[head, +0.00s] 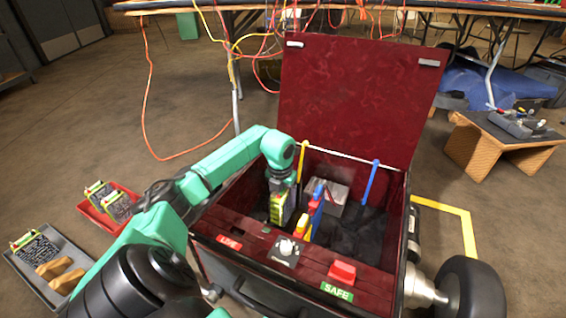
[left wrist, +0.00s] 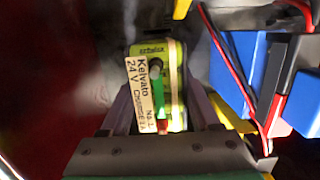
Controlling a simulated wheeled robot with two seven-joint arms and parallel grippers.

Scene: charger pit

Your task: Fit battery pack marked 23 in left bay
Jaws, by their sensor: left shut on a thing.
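A yellow-green battery pack (head: 277,209) is upright inside the left part of the open dark red box (head: 232,220). My left gripper (head: 283,187) points down from above and is shut on the pack. In the left wrist view, the pack (left wrist: 174,85) stands between the two fingers of the gripper (left wrist: 160,92). Its pale label reads "Kelvato 24 V" with smaller blurred text; I cannot read a 23 on it. The floor of the left bay under the pack is hidden, so I cannot tell whether the pack touches it. My right gripper is out of view.
Blue and yellow parts (head: 315,205) stand just right of the pack, with a grey block (head: 328,194) behind. The raised lid (head: 355,100) stands at the back.

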